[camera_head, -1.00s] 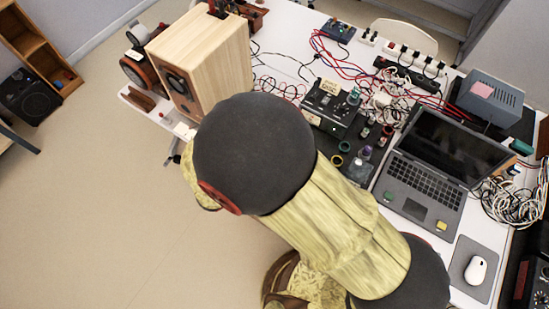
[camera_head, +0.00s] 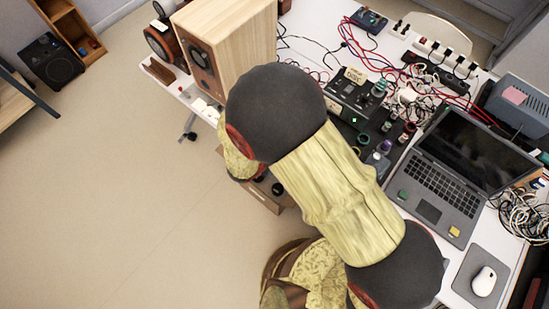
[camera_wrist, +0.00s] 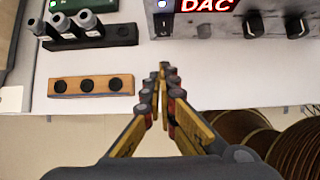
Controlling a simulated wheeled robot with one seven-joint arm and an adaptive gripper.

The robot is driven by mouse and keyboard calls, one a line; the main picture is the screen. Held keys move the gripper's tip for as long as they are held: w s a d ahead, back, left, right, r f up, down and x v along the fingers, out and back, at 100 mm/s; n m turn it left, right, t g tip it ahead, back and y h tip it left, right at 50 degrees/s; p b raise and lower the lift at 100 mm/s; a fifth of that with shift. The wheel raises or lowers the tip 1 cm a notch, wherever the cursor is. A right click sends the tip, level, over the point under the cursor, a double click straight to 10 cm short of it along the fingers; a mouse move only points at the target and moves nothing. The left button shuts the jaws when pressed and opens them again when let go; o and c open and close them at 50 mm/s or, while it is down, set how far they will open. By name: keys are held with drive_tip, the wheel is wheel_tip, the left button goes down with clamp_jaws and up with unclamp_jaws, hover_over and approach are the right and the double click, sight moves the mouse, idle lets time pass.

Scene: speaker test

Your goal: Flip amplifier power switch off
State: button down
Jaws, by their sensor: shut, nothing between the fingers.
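A grey device front labelled DAC (camera_wrist: 228,22) spans the top right of the wrist view. It has a dark switch (camera_wrist: 163,25) under a small blue light, a button and two black knobs. I cannot tell for sure whether it is the amplifier. My gripper (camera_wrist: 163,72) is shut and empty, with its fingertips at the table's white front strip, appearing just below the switch and apart from it. In the head view my arm hides the gripper. A black unit with a pale label (camera_head: 340,95) and a green light stands on the table there.
A wooden block with holes (camera_wrist: 91,86) and a dark rack with vials (camera_wrist: 88,30) lie left of my gripper. A wooden speaker (camera_head: 230,50), a laptop (camera_head: 450,170), a mouse (camera_head: 484,281) and tangled cables crowd the table. Open floor lies at left.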

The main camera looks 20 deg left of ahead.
drive_tip(key=w+f, duration=0.1)
drive_tip(key=w+d+f, duration=0.1)
drive_tip(key=w, duration=0.1)
drive_tip(key=shift+w+d, duration=0.2)
drive_tip(key=shift+w+d+b, duration=0.3)
drive_tip(key=shift+w+b, duration=0.05)
drive_tip(key=shift+w, duration=0.35)
drive_tip(key=shift+f, duration=0.1)
drive_tip(key=shift+w+f+t+b, duration=0.15)
drive_tip(key=shift+f+t+b, duration=0.25)
drive_tip(key=shift+b, duration=0.8)
drive_tip(key=shift+d+r, duration=0.1)
drive_tip(key=shift+r, duration=0.05)
drive_tip(key=shift+w+r+p, duration=0.1)
drive_tip(key=shift+r+p, duration=0.5)
drive_tip(key=shift+r, duration=0.4)
